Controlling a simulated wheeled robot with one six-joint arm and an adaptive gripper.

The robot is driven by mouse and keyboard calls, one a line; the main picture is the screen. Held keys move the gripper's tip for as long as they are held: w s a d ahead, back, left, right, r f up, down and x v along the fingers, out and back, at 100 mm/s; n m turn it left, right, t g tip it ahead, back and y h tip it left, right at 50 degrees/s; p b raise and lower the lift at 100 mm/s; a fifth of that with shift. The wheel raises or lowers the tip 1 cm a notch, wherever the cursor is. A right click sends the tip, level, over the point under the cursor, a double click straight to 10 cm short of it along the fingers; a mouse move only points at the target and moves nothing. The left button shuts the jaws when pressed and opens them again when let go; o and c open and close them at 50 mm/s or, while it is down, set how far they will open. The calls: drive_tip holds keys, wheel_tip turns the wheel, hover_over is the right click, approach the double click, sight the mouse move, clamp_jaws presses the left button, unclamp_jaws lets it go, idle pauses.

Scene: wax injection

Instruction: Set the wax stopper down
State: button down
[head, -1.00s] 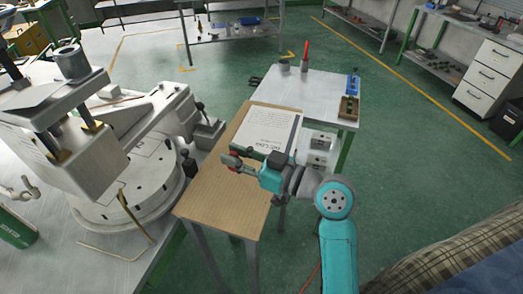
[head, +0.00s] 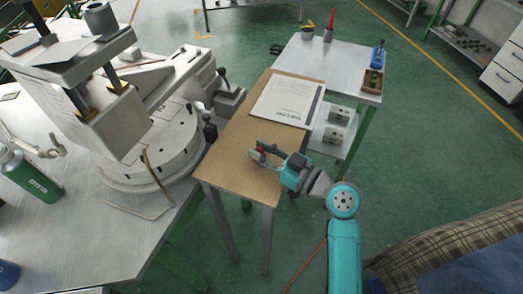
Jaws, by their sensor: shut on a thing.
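My gripper (head: 258,153) is low over the near part of the narrow wooden table (head: 232,180). Its fingers are shut on a small red piece, the wax stopper (head: 261,150), which shows only partly between them. Whether the stopper touches the wood cannot be told at this size. The wax injection machine (head: 165,140), with its round pale base and press head, stands to the left of the wooden table.
A printed sheet (head: 287,100) lies on the far part of the wooden table. A metal table (head: 330,65) behind holds a red-topped item (head: 329,25) and a brown tray (head: 372,82). A green bottle (head: 28,175) stands at left. The wood's near end is clear.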

drive_tip(key=shift+f, duration=0.25)
drive_tip(key=shift+f, duration=0.1)
drive_tip(key=c, duration=1)
unclamp_jaws()
drive_tip(key=v, duration=1.2)
